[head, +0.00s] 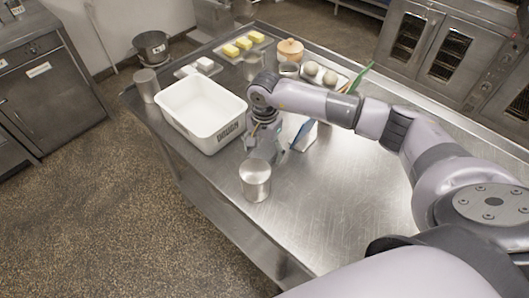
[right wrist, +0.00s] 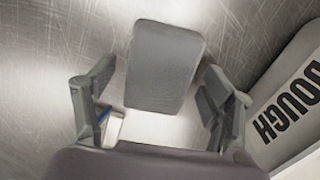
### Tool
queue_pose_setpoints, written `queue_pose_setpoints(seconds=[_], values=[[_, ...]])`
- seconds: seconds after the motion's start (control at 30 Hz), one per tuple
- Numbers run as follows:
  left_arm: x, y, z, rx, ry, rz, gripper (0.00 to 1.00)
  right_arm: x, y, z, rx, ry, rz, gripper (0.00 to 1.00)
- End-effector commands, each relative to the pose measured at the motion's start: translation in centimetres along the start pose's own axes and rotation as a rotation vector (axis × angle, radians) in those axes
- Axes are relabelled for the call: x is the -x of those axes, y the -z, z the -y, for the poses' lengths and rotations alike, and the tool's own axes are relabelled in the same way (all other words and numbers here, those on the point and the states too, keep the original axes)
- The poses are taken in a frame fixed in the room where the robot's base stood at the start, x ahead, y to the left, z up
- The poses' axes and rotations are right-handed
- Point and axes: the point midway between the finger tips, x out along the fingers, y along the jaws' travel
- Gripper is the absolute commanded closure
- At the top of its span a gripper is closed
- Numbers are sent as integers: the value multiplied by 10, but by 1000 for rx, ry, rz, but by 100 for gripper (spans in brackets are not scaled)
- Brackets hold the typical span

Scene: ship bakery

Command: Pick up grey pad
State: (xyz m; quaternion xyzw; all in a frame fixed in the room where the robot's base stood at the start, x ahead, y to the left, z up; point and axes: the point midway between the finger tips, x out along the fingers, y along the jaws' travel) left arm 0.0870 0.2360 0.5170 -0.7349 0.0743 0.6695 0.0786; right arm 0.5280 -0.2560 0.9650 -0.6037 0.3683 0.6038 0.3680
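The grey pad (right wrist: 165,65) is a flat, rounded rectangle in the right wrist view, between the two fingers of my right gripper (right wrist: 160,95). A gap shows on each side of the pad, so the fingers are open and apart from it. In the head view my right gripper (head: 262,138) points down at the metal table beside the white bin, and I cannot make out the pad there. My left gripper is not in view.
The white bin (head: 203,110) marked DOUGH stands close by, also at the right of the wrist view (right wrist: 295,105). A metal canister (head: 255,181) stands in front of the gripper. A blue-edged item (head: 301,135) is just right. The table's right front (head: 335,215) is clear.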

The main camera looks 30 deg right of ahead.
Motion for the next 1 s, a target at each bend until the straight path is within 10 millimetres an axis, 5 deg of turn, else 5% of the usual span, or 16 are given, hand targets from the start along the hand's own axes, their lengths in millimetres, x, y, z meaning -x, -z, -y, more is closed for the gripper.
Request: queue_pose_setpoints(seconds=[0.57,1.0], values=[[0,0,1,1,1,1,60,1,0,0,-1,0,0,65],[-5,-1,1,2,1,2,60,11,1,1,-1,3,-1,66]])
